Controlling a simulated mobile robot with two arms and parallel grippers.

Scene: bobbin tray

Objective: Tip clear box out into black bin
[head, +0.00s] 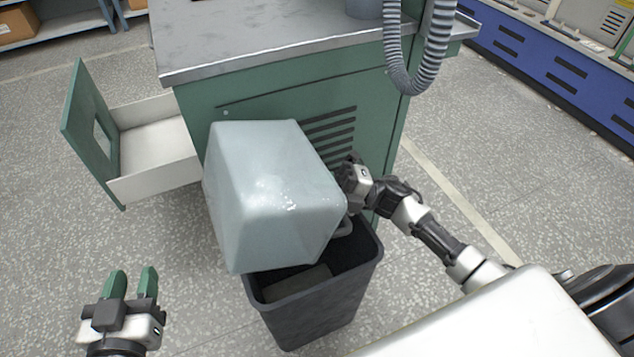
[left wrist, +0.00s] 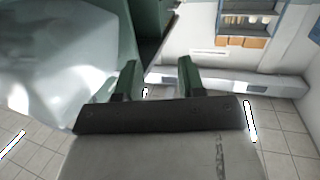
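The clear box (head: 270,190) is a pale, translucent, bluish container, tilted over the black bin (head: 320,305) with its bottom facing up and towards me. It hides much of the bin's opening, and a dark flat thing (head: 297,283) shows inside the bin. My right gripper (head: 350,180) is at the box's right side; its fingers are mostly hidden by the box, so its grip cannot be told. My left gripper (head: 132,284) is open and empty, at the lower left, apart from the box. In the left wrist view, the box (left wrist: 60,60) fills the left side beyond the open fingers.
A green cabinet (head: 240,100) with a grey metal top stands behind the bin. Its drawer (head: 150,150) is pulled out at the left. A grey ribbed hose (head: 410,80) hangs at its right corner. The floor at the left and right is clear.

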